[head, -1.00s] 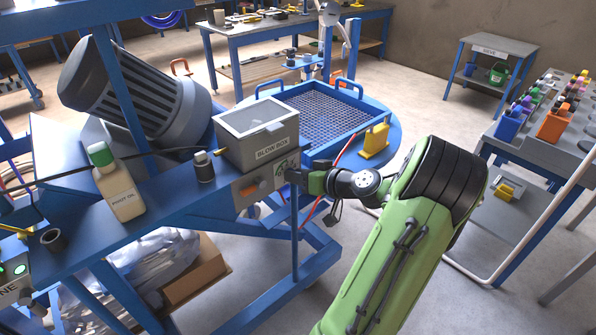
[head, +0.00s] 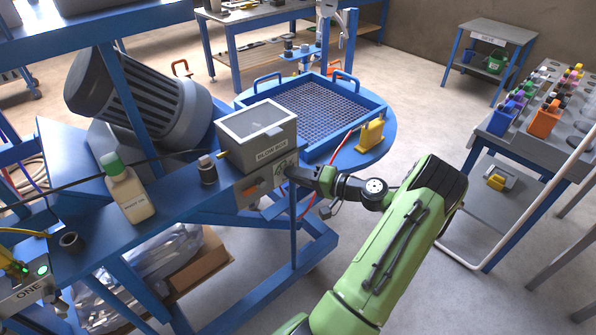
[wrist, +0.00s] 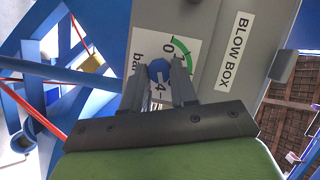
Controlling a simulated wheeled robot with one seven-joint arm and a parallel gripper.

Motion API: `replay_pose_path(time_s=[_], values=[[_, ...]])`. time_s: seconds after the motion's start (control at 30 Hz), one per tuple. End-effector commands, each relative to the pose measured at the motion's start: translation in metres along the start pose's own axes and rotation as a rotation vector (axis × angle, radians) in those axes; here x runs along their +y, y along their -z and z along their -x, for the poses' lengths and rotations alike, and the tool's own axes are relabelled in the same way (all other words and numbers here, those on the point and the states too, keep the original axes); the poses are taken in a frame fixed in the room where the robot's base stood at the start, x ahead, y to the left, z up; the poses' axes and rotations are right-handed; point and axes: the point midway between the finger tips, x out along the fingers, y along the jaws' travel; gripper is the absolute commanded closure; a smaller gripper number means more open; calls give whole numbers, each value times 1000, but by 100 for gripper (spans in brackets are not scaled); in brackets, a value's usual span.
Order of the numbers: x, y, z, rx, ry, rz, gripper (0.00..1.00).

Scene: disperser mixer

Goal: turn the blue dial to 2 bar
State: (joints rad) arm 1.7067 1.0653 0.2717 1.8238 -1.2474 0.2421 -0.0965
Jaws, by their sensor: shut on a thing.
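The blue dial (wrist: 158,69) sits on a white scale plate (wrist: 166,48) on the front of the grey blow box (wrist: 212,60). The plate shows 0, 4, the word bar and a green arc, turned over in the wrist view. My gripper (wrist: 160,66) is shut on the dial, one finger on each side. The dial's pointer and exact reading are hidden or too small to tell. In the head view, my gripper (head: 290,174) is at the right end of the blow box (head: 258,137) front and covers the dial.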

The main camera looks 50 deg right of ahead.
Motion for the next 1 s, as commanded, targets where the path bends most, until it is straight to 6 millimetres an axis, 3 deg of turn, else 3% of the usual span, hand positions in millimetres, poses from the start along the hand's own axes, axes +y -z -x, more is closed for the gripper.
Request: replay_pose_path(time_s=[0.3, 0.83, 0.87, 1.0], values=[[2, 0, 0, 2, 44, -110, 100], [2, 0, 0, 2, 52, -131, 100], [2, 0, 0, 2, 52, -131, 71], [2, 0, 0, 2, 53, -131, 50]])
